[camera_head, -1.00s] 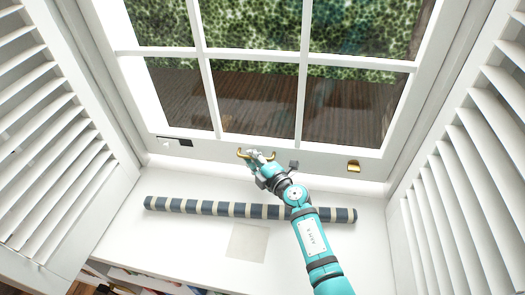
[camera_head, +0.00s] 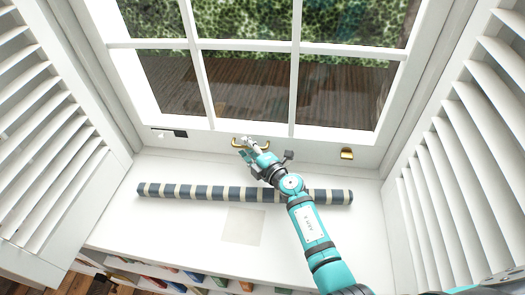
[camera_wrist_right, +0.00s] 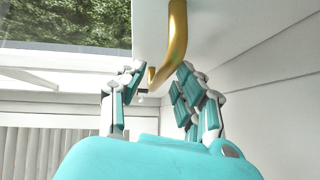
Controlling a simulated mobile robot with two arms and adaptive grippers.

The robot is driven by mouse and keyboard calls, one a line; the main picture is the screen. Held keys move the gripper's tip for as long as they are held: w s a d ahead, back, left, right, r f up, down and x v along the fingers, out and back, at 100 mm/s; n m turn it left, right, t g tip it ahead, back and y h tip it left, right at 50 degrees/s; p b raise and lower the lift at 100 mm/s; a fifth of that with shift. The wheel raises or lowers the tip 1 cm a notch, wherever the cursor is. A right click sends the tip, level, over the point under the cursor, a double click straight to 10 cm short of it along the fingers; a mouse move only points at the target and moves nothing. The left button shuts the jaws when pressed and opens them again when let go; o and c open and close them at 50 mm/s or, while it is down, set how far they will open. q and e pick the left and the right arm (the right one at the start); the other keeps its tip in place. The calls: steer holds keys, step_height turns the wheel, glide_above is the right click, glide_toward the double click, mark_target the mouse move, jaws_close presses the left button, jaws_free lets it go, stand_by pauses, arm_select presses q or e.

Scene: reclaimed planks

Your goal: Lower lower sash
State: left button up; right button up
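The white window sash (camera_head: 218,134) stands above the sill, with glass panes divided by white bars. A brass handle (camera_head: 237,144) is at the middle of its bottom rail, and a second brass handle (camera_head: 347,154) is at its right. My right gripper (camera_head: 246,146) is at the middle handle. In the right wrist view, that brass handle (camera_wrist_right: 178,32) comes down between my two fingers (camera_wrist_right: 160,75). The fingers look apart, with space around the bar; contact is unclear. My left gripper does not show.
A striped draught roll (camera_head: 215,193) lies along the white sill (camera_head: 120,220), partly behind my right arm. A pale square (camera_head: 243,226) lies in front of it. Louvred shutters (camera_head: 45,150) flank the window, the other at right (camera_head: 470,170). Books stand below the sill.

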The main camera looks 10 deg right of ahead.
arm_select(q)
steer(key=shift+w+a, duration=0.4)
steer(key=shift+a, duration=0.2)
arm_select(e)
steer(key=v, duration=1.2)
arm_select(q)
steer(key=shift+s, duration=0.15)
arm_select(e)
steer(key=shift+f, duration=0.15)
